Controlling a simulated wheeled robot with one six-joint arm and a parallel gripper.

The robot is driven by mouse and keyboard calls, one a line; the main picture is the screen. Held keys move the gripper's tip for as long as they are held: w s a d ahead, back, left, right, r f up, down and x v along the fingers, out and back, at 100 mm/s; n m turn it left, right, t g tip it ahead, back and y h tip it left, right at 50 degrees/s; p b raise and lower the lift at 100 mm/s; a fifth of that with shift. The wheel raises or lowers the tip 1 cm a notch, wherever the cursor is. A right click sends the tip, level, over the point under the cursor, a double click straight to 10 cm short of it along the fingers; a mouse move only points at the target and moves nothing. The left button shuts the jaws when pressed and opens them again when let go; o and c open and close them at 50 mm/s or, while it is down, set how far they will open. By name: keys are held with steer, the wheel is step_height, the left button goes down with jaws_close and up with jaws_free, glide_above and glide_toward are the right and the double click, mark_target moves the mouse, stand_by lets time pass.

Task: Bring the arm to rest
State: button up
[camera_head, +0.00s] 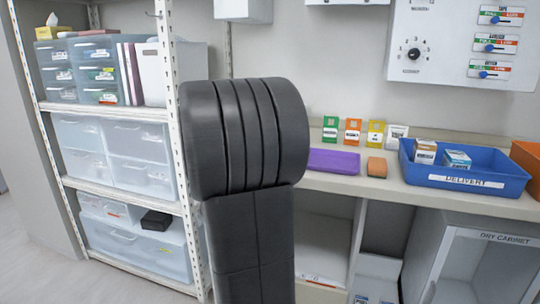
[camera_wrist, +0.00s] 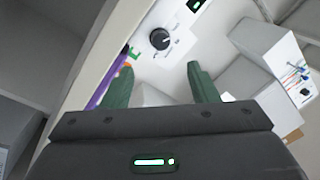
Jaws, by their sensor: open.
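My dark arm stands upright in the middle of the head view and hides part of the shelf and counter behind it. My gripper (camera_wrist: 162,88) shows in the wrist view. Its two green fingers are apart, with no object held between them. The gripper itself cannot be made out in the head view.
A counter (camera_head: 336,186) holds a blue delivery tray (camera_head: 468,189) with small boxes, a purple block (camera_head: 334,161), an orange block (camera_head: 377,167) and several coloured cards. A shelf rack (camera_head: 112,186) with clear drawers stands left. The control panel (camera_head: 462,45) hangs upper right.

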steer(key=x, duration=1.1)
steer(key=shift+w+d, duration=0.15)
steer(key=shift+w, duration=0.05)
steer(key=shift+s, duration=0.1)
